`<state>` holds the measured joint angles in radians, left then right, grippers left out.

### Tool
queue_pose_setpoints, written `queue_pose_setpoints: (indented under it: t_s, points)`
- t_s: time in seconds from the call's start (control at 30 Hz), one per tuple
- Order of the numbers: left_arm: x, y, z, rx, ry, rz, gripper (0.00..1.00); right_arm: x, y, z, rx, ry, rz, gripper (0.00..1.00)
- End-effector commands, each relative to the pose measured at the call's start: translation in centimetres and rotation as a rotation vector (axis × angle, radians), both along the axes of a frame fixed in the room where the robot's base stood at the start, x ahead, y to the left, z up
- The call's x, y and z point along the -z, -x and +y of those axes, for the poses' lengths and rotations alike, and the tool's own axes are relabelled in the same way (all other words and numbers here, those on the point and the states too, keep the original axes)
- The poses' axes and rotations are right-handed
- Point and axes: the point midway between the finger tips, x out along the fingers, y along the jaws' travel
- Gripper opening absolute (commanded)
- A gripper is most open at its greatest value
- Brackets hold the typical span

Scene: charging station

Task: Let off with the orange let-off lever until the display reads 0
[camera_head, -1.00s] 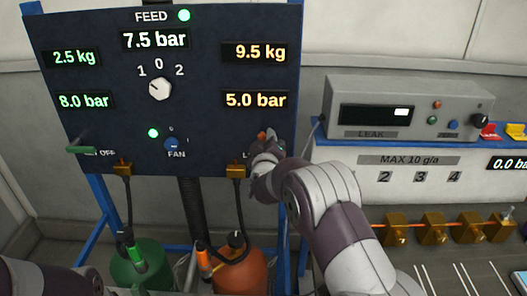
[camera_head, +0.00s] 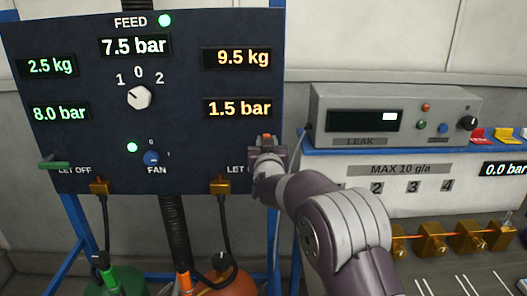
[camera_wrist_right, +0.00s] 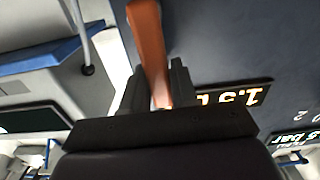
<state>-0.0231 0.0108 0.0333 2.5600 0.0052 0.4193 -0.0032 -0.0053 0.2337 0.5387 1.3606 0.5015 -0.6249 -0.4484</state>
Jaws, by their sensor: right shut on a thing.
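The orange let-off lever (camera_wrist_right: 148,45) runs between my right gripper's fingers in the wrist view; in the head view only a small orange bit (camera_head: 267,138) shows above the gripper. My right gripper (camera_head: 266,146) is shut on it at the lower right edge of the dark panel (camera_head: 200,85). The orange pressure display (camera_head: 239,108) reads 1.5 bar, and it shows upside down in the wrist view (camera_wrist_right: 236,97). The orange weight display (camera_head: 243,59) reads 9.5 kg. My left gripper is out of view.
The green lever (camera_head: 54,164) is at the panel's left, under displays of 2.5 kg and 8.0 bar. The selector knob (camera_head: 139,97) and fan switch (camera_head: 151,158) sit mid-panel. Hoses run to the green and orange cylinders (camera_head: 222,284). The leak detector (camera_head: 395,112) stands right of my gripper.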

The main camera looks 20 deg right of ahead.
Motion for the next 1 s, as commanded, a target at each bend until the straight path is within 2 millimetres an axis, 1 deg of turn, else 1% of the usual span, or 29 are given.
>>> queue_pose_setpoints:
  t_s: [0.03,0.63,0.67,0.7,0.73,1.0]
  points:
    - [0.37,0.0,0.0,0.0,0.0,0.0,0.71,0.62,0.04,-0.06,-0.001,-0.012,0.006,0.0]
    - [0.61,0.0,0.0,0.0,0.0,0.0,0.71,0.51,0.09,-0.26,0.0,-0.048,-0.002,0.0]
    - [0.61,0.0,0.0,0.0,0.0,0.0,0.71,0.51,0.09,-0.26,0.0,-0.048,-0.002,0.35]
    - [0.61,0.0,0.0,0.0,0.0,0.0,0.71,0.47,0.1,-0.27,0.0,-0.048,-0.003,0.48]
    - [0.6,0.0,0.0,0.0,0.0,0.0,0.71,0.44,0.09,-0.27,0.0,-0.047,-0.004,0.49]
    - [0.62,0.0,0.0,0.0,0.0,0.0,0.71,0.21,0.15,-0.26,0.0,-0.044,-0.009,0.49]
